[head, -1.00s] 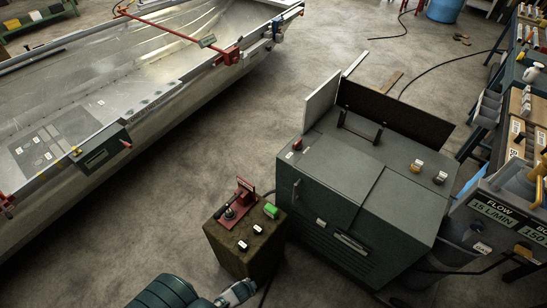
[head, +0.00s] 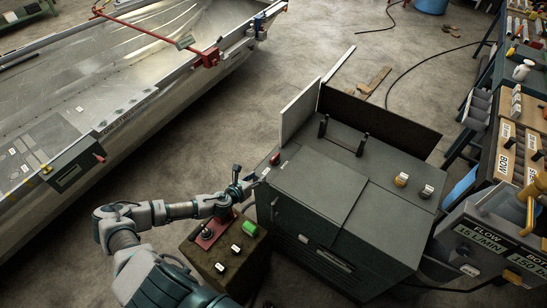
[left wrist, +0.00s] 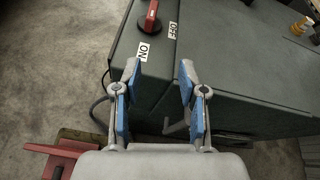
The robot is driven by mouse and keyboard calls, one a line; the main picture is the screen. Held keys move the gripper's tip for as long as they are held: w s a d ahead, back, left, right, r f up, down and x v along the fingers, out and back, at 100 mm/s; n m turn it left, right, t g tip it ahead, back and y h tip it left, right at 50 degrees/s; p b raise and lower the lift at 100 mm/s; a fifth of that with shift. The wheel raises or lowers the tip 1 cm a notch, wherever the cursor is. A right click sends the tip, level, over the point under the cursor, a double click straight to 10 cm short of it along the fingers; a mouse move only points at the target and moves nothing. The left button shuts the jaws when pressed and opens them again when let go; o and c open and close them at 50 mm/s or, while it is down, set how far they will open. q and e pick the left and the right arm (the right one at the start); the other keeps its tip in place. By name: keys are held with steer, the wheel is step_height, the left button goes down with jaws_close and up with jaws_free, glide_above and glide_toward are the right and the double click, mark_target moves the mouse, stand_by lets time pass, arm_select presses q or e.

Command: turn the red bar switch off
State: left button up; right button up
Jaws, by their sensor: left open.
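The red bar switch (head: 274,158) sits on the near left corner of the grey-green cabinet's top. In the left wrist view the red bar (left wrist: 151,16) stands on a dark round base at the top of the picture. An ON label (left wrist: 143,48) lies below it and an OFF label (left wrist: 173,30) to its right. My left gripper (head: 257,175) is beside that corner, just short of the switch. The wrist view shows its blue-padded fingers (left wrist: 160,70) apart with nothing between them, pointing toward the switch and not touching it. My right gripper is not in view.
A brown box (head: 232,262) with a red bracket (head: 214,232), a green button (head: 250,228) and small switches stands below my left forearm. Two knobs (head: 401,180) and upright handles are on the cabinet top (head: 318,195). A metal hull (head: 90,130) lies left, with clear floor between.

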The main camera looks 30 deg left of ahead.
arm_select(q)
steer(key=a+r+m, duration=0.1)
steer(key=a+m, duration=0.1)
glide_toward(271, 159)
steer(key=w, duration=0.1)
steer(key=w+f, duration=0.1)
steer(key=w, duration=0.1)
steer(key=shift+w+d+m+p, duration=0.2)
steer(key=shift+w+m+p, duration=0.1)
steer(key=shift+m, duration=0.1)
steer(key=x, duration=0.4)
steer(key=b+x, duration=0.1)
steer(key=x, duration=0.3)
steer(key=shift+s+f, duration=0.1)
steer(key=shift+f, duration=0.1)
steer(key=shift+w+d+f, duration=0.1)
steer(key=shift+w+d, duration=0.05)
steer(key=shift+w, duration=0.4)
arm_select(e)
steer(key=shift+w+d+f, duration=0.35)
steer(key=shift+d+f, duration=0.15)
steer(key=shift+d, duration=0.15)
arm_select(q)
jaws_close()
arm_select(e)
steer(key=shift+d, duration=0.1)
